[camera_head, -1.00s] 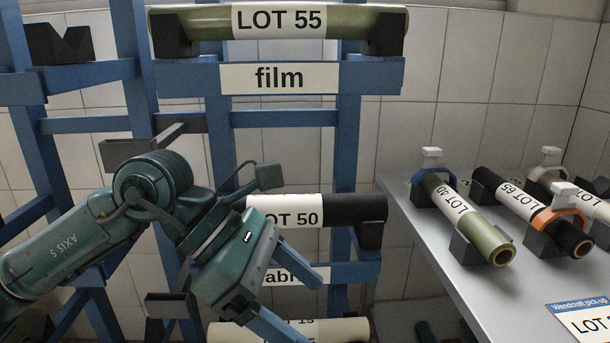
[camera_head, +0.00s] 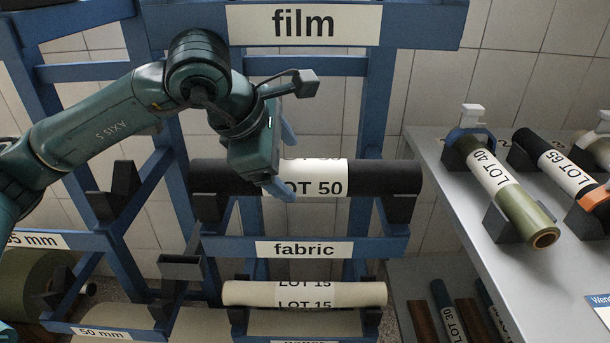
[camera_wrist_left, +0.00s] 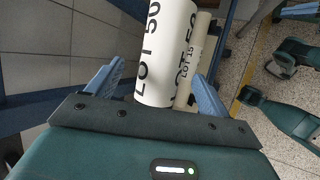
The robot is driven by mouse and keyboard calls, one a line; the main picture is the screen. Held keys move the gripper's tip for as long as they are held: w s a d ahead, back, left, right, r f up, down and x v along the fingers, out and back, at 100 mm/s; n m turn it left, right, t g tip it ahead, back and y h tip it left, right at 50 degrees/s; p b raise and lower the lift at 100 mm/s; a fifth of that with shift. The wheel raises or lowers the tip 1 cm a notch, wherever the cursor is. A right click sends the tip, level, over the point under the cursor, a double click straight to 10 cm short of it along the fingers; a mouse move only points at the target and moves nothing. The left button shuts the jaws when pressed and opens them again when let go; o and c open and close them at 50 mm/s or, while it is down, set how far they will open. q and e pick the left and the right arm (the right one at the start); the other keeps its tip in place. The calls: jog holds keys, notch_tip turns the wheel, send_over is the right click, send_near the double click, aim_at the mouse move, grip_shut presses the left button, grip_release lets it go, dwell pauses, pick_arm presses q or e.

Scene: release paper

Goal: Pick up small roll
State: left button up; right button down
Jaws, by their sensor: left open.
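Several rolls are in view, and I cannot tell which one is the small roll. A black roll with a white LOT 50 label (camera_head: 385,177) lies across the rack's black cradles. A slim cream roll labelled LOT 15 (camera_head: 245,293) lies lower on the rack. My left gripper (camera_head: 283,160) is open at the label of the LOT 50 roll, one blue finger above it and one lower. In the left wrist view, the LOT 50 label (camera_wrist_left: 165,45) lies between the spread fingers, with the LOT 15 roll (camera_wrist_left: 192,65) beyond. Contact is unclear. My right gripper is not in view.
The blue rack carries film (camera_head: 304,23) and fabric (camera_head: 303,249) signs. A grey shelf (camera_head: 455,205) at right holds a green LOT 40 roll (camera_head: 500,185) and a black LOT 65 roll (camera_head: 555,160). More rolls stand below it. An empty black cradle (camera_head: 115,190) is left of my gripper.

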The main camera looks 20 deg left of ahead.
aim_at(294, 168)
pick_arm(q)
jog(key=x, duration=0.5)
jog(key=shift+d+p, duration=0.35)
jog(key=c, duration=1.2)
jog(key=shift+c, duration=0.6)
jog(key=shift+r, duration=0.1)
